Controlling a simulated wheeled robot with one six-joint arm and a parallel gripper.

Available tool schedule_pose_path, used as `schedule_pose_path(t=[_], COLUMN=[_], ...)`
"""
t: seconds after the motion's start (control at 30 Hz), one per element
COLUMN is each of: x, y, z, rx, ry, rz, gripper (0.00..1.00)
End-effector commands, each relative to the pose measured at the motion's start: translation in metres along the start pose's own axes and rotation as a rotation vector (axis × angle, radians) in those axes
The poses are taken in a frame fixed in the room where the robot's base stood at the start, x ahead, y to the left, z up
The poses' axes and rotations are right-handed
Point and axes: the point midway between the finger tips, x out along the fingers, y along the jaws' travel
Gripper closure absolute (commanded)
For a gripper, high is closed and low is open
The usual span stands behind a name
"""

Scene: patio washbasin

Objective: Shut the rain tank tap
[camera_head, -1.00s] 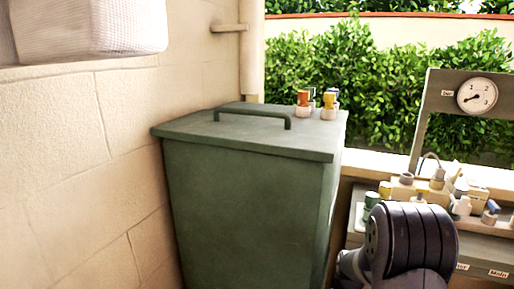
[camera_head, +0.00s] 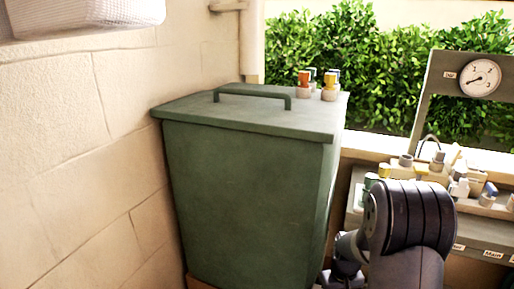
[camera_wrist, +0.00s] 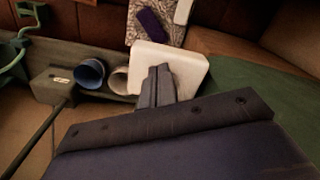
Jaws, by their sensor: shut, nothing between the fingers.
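A large green tank (camera_head: 245,205) stands against the wall in the head view, with a handled lid (camera_head: 240,117). I cannot make out a tap on its visible faces; the lower front is cut off by the frame. In the wrist view my gripper (camera_wrist: 157,72) is shut and empty, its fingertips in front of a white square object (camera_wrist: 190,62). A plain green surface (camera_wrist: 270,90) fills the right side there; I cannot tell whether it is the tank. In the head view my arm covers part of the area right of the tank, and my fingertips do not show.
Small orange-topped (camera_head: 304,85) and yellow-topped (camera_head: 329,86) items stand on the lid's back right. A cluttered counter (camera_head: 490,230) with labels and a gauge (camera_head: 480,78) lies right. The wrist view shows a blue cup (camera_wrist: 90,72), a pale cup (camera_wrist: 119,80) and a green curved object (camera_wrist: 14,52).

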Motion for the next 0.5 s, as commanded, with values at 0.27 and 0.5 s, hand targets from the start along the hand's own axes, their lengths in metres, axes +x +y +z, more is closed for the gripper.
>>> schedule_pose_path(t=[0.27,0.5], x=[-0.029,-0.057], y=[0.0,0.0], z=[0.0,0.0], rx=[0.0,0.0], ry=[0.001,0.0], rz=[0.0,0.0], gripper=[1.0,1.0])
